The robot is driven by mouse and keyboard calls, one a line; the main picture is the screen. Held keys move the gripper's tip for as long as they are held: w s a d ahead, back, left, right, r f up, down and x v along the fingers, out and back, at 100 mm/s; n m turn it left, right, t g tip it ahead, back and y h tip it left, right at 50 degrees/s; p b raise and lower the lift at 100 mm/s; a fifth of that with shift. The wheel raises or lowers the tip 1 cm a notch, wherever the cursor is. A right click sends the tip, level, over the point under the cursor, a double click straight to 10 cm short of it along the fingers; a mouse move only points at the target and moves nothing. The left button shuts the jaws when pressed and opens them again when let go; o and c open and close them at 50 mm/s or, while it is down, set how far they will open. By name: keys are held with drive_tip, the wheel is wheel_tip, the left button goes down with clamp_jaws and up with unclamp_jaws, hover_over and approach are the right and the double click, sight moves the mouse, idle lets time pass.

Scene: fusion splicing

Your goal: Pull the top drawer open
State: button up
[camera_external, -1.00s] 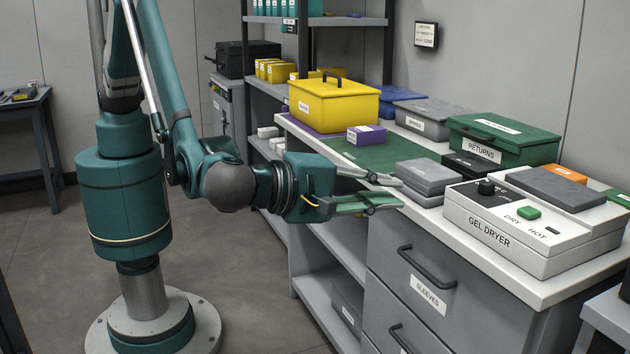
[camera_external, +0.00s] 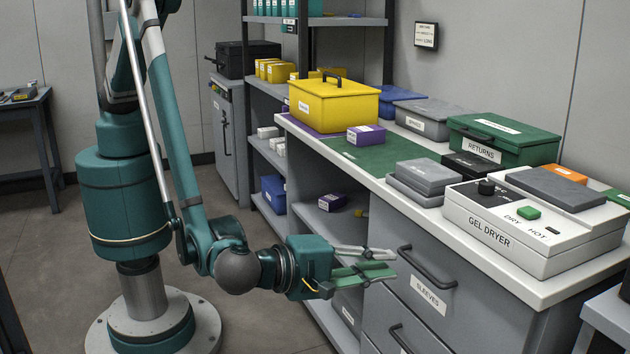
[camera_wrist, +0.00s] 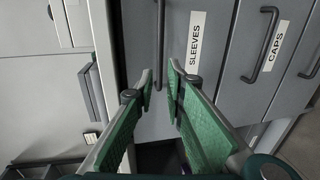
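The top drawer (camera_external: 395,285), labelled SLEEVES, is shut in the grey cabinet under the counter. Its dark bar handle (camera_external: 427,266) is bare. In the wrist view the same handle (camera_wrist: 160,45) runs up the picture, just beyond the gap between my fingertips. My gripper (camera_external: 382,263) is open and empty, left of the handle and apart from it, at about its height. In the wrist view the two green fingers of my gripper (camera_wrist: 160,82) stand apart with nothing between them.
A lower drawer labelled CAPS (camera_wrist: 282,22) has its own handle (camera_wrist: 262,45). The white counter edge (camera_external: 455,245) overhangs the drawers, with a gel dryer (camera_external: 530,235) on top. Open shelves (camera_external: 330,235) lie left of the drawers.

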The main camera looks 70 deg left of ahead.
sight(408, 261)
drive_tip(key=shift+b+x, duration=0.9)
drive_tip(key=shift+x, duration=2.95)
clamp_jaws()
drive_tip(key=shift+s, duration=0.1)
drive_tip(key=f+v, duration=0.3)
drive_tip(key=v, duration=1.2)
drive_tip(key=s+f+b+v, duration=0.1)
drive_tip(key=f+v, duration=0.2)
drive_tip(key=v, duration=1.2)
drive_tip(key=shift+s, duration=0.4)
